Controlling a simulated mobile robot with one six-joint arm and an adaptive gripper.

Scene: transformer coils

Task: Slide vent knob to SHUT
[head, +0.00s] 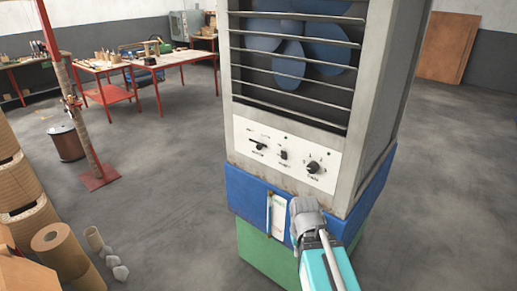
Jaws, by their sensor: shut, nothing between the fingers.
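The control panel (284,155) is a pale plate low on the front of a tall grey cabinet. At its left is a dark slider knob (259,146) in a horizontal slot. Its printed labels are too small to read. My gripper (304,212) is at the end of my arm, in front of the blue band below the panel, right of and lower than the slider knob. It is shut and empty, apart from the knob. Its fingertips are hard to make out from behind.
A small dark switch (284,155) and a round dark knob (312,167) share the panel. A white card (278,216) is on the blue band (245,193). Louvre slats (290,82) lie above. Paper rolls (61,250) and a red post (84,120) stand left.

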